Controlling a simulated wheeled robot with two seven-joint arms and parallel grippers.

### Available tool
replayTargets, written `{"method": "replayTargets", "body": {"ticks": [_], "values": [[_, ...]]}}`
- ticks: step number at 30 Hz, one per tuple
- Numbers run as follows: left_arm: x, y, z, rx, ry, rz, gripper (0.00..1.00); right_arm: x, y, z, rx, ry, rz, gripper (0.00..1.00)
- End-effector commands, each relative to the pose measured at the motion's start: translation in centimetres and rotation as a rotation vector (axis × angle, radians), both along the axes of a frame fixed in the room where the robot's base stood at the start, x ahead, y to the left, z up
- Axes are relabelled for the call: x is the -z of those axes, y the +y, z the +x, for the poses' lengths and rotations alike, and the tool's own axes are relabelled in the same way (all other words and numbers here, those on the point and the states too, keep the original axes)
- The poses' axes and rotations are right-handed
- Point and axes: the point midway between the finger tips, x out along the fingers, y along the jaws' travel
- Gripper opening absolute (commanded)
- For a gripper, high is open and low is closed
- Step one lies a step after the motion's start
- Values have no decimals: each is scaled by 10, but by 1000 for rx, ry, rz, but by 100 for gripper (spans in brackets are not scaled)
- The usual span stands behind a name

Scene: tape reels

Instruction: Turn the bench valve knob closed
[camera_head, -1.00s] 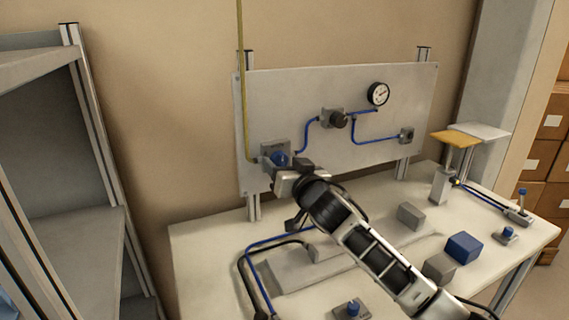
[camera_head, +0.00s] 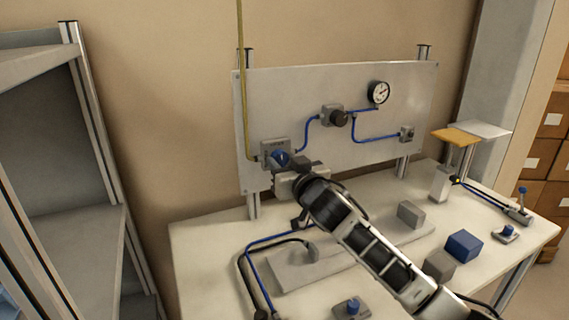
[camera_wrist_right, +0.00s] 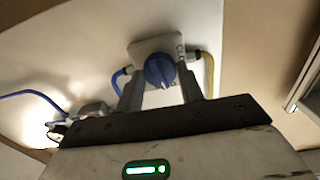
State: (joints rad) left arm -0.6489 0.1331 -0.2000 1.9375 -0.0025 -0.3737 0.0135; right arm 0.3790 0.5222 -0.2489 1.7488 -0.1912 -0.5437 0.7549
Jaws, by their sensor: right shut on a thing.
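The blue valve knob (camera_head: 281,158) sits on a grey valve block (camera_head: 270,146) at the lower left of the upright panel. It also shows in the right wrist view (camera_wrist_right: 160,70), with a pale pointer mark and partly hidden lettering on the block behind it. My right gripper (camera_head: 287,161) reaches the knob from the front right. In the wrist view its two fingers (camera_wrist_right: 162,88) stand on either side of the knob and are shut on it. The head view hides part of the knob behind the gripper. My left gripper is not in view.
A gauge (camera_head: 378,93), a black knob (camera_head: 338,118) and blue tubing are on the panel (camera_head: 300,85). The bench (camera_head: 205,245) holds a blue block (camera_head: 464,246), grey blocks and a small blue-knobbed fitting (camera_head: 352,307). A yellow tube (camera_head: 243,80) runs up from the valve.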

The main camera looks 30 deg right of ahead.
Motion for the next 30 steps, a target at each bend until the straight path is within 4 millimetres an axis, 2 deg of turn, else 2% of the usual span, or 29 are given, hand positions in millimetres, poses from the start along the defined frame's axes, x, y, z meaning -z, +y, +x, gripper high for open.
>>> {"method": "replayTargets", "body": {"ticks": [30], "values": [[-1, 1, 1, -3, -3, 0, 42, 1, 1, 0, 0, 57, -956, 15]]}}
